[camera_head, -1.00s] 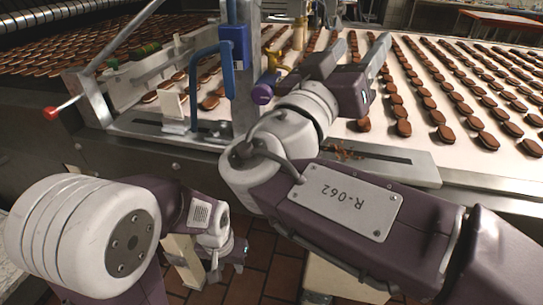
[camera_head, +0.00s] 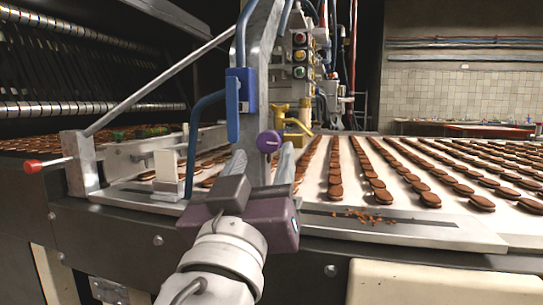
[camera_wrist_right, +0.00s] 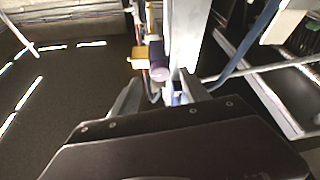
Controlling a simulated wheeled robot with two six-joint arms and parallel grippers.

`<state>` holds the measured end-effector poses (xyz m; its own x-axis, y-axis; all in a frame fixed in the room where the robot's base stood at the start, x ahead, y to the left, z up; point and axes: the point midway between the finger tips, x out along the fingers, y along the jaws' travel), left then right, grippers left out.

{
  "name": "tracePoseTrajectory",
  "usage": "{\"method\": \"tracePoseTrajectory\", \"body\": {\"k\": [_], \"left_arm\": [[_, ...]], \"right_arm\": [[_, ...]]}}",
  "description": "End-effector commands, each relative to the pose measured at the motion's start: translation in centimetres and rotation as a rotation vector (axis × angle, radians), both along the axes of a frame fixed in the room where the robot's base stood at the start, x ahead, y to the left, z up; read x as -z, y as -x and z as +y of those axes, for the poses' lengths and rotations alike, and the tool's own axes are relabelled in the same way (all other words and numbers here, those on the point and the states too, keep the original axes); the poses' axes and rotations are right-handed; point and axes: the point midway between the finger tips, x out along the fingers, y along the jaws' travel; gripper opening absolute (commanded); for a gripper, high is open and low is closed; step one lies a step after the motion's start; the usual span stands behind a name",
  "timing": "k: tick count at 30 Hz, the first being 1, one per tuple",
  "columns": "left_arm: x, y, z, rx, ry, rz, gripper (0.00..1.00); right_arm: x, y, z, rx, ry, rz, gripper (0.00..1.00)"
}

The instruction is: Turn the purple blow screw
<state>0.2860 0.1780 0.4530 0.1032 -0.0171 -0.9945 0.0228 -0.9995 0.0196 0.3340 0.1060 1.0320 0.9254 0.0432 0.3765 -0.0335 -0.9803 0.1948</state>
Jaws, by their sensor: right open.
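The purple blow screw (camera_head: 268,141) is a round knob on the upright metal post, beside the blue block (camera_head: 241,90). My right gripper (camera_head: 262,164) is open, its two grey fingers pointing up toward the knob from just below it. In the right wrist view the purple knob (camera_wrist_right: 159,74) shows ahead, between the directions of the two spread fingers (camera_wrist_right: 162,95). I cannot tell whether a finger touches it. My left gripper is not in view.
A blue bent handle (camera_head: 197,140) and a red-tipped lever (camera_head: 33,166) lie left of the gripper. A brass fitting (camera_head: 297,125) sits right of the knob. Rows of brown biscuits (camera_head: 375,180) cover the conveyor. A metal rail (camera_head: 430,232) borders the front.

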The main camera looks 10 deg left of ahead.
Motion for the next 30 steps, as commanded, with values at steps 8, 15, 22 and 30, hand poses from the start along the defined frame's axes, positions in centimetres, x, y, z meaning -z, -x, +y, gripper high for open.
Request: {"method": "tracePoseTrajectory", "body": {"k": [8,15,22,30], "left_arm": [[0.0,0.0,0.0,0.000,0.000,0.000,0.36],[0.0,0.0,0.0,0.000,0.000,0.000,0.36],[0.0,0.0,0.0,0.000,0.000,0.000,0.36],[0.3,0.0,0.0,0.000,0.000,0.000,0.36]], "right_arm": [[-1.0,-2.7,0.1,0.000,0.000,0.000,0.54],[-1.1,-2.7,0.1,-0.001,0.000,0.000,0.46],[-1.1,-2.7,0.1,-0.001,0.000,0.000,0.00],[-1.0,-2.6,0.0,-0.001,0.042,0.003,0.00]]}}
